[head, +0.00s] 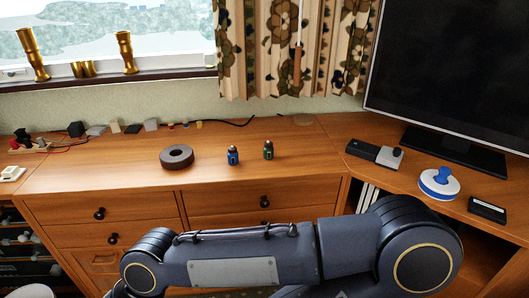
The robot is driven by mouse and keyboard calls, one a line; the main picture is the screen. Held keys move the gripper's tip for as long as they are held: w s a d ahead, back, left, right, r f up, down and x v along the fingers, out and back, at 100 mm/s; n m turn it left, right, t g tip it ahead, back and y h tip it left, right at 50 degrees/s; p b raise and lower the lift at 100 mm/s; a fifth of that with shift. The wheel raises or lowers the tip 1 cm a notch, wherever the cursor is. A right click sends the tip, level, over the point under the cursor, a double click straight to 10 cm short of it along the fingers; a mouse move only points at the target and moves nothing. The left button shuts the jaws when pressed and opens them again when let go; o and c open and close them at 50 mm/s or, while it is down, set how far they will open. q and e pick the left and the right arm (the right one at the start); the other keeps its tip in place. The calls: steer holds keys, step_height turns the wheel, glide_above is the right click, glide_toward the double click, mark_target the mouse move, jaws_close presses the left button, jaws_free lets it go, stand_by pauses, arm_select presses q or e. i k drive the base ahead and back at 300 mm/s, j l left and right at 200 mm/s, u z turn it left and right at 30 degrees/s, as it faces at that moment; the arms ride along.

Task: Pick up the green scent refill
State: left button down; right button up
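The green scent refill (268,151) is a small dark green bottle standing upright on the wooden cabinet top. A similar blue bottle (233,156) stands just to its left, with a small gap between them. Neither of my grippers shows in the head view. A dark arm of mine lies across the lower part of the picture, in front of the drawers, and its gripper end is out of sight.
A dark round ring-shaped object (176,157) lies left of the bottles. Small blocks and cables (151,125) line the wall. At right are a monitor (455,70), a grey-black device (375,153) and a blue-white round object (439,183). The cabinet top (300,175) before the bottles is clear.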

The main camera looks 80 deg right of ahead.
mark_target(269, 149)
steer(key=z, duration=2.95)
steer(key=i+l+u, duration=0.1)
steer(key=u, duration=0.95)
steer(key=i+l+u, duration=0.15)
steer(key=l+u, duration=0.3)
steer(key=l, duration=0.25)
steer(key=l+u, duration=0.5)
steer(key=l, duration=0.8)
